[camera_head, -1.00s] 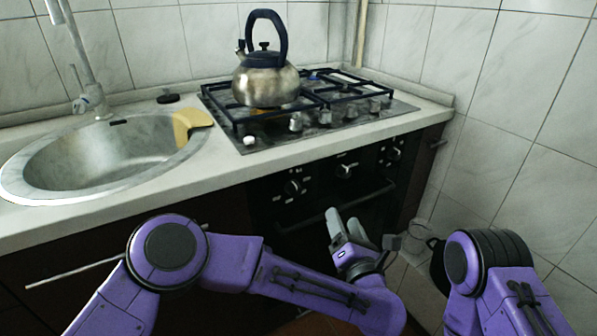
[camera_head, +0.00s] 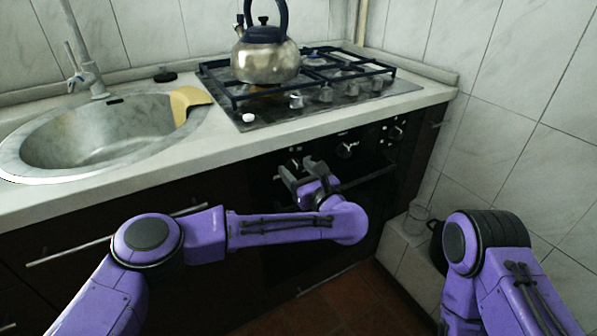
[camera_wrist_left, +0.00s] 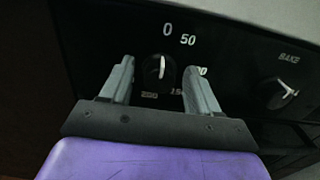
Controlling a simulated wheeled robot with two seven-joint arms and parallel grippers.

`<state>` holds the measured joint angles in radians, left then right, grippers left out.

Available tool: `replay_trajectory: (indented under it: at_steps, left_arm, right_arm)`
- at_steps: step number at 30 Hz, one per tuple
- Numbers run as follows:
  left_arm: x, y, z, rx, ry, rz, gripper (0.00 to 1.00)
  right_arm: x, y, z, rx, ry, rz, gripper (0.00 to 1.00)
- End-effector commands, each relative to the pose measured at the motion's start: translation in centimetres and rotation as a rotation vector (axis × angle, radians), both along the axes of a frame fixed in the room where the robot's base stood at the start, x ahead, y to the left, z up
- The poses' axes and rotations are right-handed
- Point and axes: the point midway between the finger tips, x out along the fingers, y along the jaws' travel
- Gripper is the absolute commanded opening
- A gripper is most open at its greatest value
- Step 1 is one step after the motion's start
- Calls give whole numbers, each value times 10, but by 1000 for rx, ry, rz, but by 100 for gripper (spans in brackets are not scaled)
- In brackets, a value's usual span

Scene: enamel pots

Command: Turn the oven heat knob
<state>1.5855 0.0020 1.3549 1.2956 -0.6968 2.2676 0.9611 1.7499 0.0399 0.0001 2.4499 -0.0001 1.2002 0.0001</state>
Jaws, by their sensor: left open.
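The oven heat knob (camera_wrist_left: 162,68) is dark and round with a light pointer line and has temperature numbers printed around it. In the left wrist view it sits between the two grey fingers of my open left gripper (camera_wrist_left: 159,72), with a gap on both sides. In the head view my left gripper (camera_head: 299,168) is at the left end of the oven's control panel, and its fingers partly hide the heat knob there. A second knob marked BAKE (camera_wrist_left: 279,94) is to the right. My right gripper is out of view.
The oven handle (camera_head: 368,177) runs just below the knobs. A third knob (camera_head: 396,133) is farther right. A kettle (camera_head: 265,55) stands on the gas hob (camera_head: 375,88) above. A sink (camera_head: 30,160) is at the left, and a tiled wall (camera_head: 510,130) closes off the right.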

Motion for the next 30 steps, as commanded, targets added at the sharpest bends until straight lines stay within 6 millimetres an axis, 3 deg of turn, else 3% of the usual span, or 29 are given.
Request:
replay_trajectory:
  at_steps: [4, 5, 9, 19, 30]
  left_arm:
    - [0, 0, 0, 0, 0, -1, 61]
    - [0, 0, 0, 0, 0, -1, 55]
    - [0, 0, 0, 0, 0, -1, 10]
    - [-1, -1, 1, 35, 19, -2, 10]
    - [-1, -2, 3, 236, 133, -2, 10]
  right_arm:
    - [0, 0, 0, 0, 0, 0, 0]
    - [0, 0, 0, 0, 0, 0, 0]
    - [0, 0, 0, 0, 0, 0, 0]
    - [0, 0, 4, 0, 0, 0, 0]
    - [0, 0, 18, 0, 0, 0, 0]
